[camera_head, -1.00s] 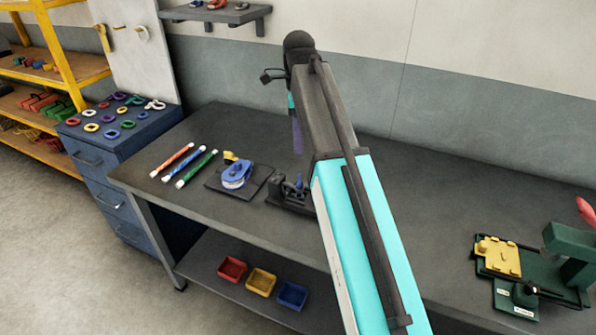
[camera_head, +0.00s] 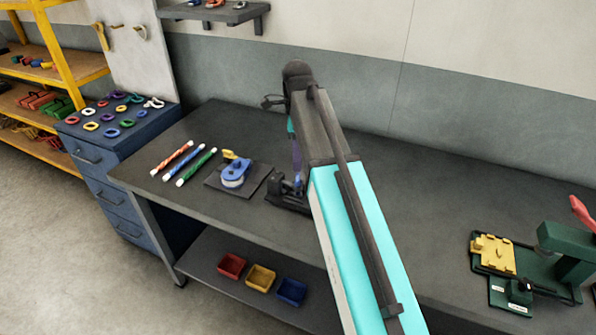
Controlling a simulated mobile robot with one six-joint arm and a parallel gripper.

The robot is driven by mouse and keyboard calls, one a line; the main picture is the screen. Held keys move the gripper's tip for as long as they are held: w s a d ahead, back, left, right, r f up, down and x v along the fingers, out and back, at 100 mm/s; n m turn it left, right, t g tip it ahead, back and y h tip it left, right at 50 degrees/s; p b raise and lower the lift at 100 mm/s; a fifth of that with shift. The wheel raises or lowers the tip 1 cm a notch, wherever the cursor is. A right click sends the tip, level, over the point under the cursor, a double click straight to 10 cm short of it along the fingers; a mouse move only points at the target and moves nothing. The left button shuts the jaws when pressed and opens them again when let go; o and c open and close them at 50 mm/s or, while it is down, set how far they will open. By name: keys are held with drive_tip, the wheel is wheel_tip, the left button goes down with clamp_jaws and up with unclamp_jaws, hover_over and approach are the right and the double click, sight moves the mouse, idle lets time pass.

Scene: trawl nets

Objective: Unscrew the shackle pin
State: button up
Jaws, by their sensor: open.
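A small black fixture (camera_head: 284,190) stands on the grey workbench, on a dark base, with a small blue piece showing at its right side. I take this to be the shackle holder, but it is too small and too covered by my arm to make out the pin. My arm rises from the lower right, and its wrist hangs down behind the dark link. A narrow purple part of my gripper (camera_head: 297,158) shows just above the fixture. The fingertips are mostly hidden, so I cannot tell whether they touch anything. The gripper is open.
A blue pulley block (camera_head: 234,174) with a yellow part lies on a dark mat left of the fixture. Three coloured sticks (camera_head: 187,163) lie further left. A green fixture with a yellow plate (camera_head: 493,254) stands at the right. The bench between is clear.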

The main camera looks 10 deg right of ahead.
sight(298, 179)
drive_tip(key=shift+f+p, duration=0.85)
drive_tip(key=shift+f, duration=2.75)
drive_tip(key=shift+c, duration=0.6)
drive_tip(key=c, duration=1)
